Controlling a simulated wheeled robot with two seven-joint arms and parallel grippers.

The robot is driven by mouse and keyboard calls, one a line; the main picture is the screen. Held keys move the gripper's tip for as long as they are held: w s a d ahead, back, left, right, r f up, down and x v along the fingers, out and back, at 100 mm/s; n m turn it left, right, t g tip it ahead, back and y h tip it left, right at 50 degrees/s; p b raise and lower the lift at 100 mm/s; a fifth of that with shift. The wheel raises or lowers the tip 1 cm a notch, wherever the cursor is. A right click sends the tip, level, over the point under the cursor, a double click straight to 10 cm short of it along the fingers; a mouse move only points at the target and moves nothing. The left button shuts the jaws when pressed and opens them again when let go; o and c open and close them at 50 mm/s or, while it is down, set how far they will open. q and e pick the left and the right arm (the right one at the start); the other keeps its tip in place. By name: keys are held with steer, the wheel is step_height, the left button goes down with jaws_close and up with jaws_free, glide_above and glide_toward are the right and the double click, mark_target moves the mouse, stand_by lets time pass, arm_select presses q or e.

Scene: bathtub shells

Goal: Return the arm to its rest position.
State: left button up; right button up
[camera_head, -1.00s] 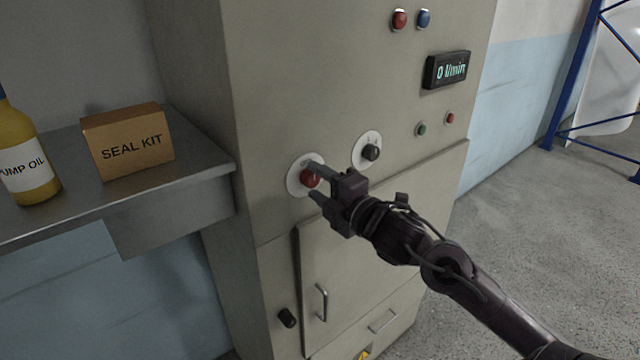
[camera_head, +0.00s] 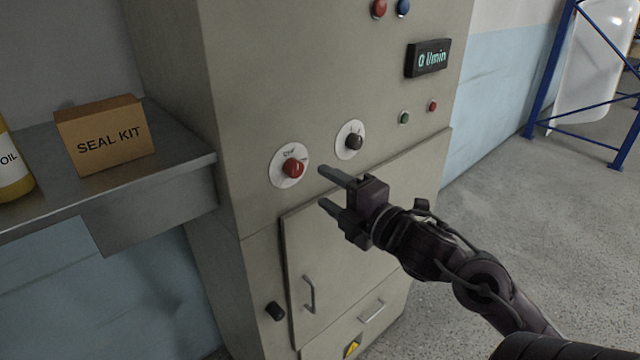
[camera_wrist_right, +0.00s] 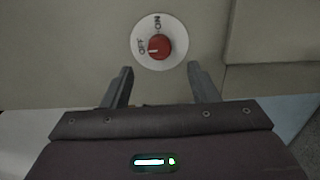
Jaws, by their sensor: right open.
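My right gripper (camera_head: 325,189) is open and empty in front of the grey control cabinet (camera_head: 270,60). Its fingertips are apart from the red rotary knob (camera_head: 293,168), just to the right of it in the head view. The knob sits on a round white plate. In the right wrist view the knob (camera_wrist_right: 159,45) shows beyond and between the open fingers (camera_wrist_right: 160,78), on its plate marked ON and OFF; its pointer is toward the OFF side. The display (camera_head: 428,58) reads 0 l/min. My left gripper is not in view.
A black knob (camera_head: 354,141) is above the right gripper. A metal shelf (camera_head: 150,205) at left carries a SEAL KIT box (camera_head: 105,135) and a yellow oil bottle (camera_head: 12,170). A blue rack (camera_head: 548,80) stands at the back right. The floor at right is clear.

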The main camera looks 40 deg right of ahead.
steer(key=shift+s, duration=0.1)
stand_by(0.5)
